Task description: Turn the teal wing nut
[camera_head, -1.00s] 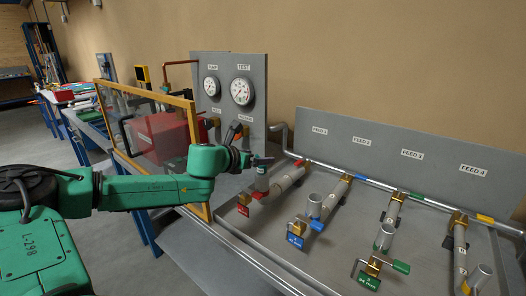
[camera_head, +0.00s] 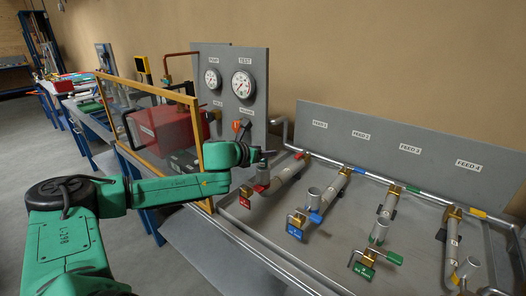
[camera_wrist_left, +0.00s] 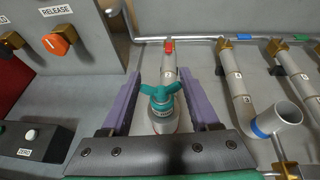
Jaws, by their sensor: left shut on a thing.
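The teal wing nut (camera_wrist_left: 161,92) is in the middle of the left wrist view, its two wings spread left and right, on top of a grey upright stub. My left gripper (camera_wrist_left: 160,98) has its purple fingers on either side of the nut and is shut on it. In the head view my left gripper (camera_head: 263,155) is over the upright stub (camera_head: 262,176) at the Feed 1 branch, and I cannot make out the nut there. My right gripper is not in view.
A panel with gauges (camera_head: 243,84) and an orange release knob (camera_wrist_left: 60,38) stands behind the gripper. A yellow-framed clear guard (camera_head: 150,125) stands left of the hand. Feed pipes with coloured tags, such as the blue-tagged pipe (camera_head: 331,190), lie to the right.

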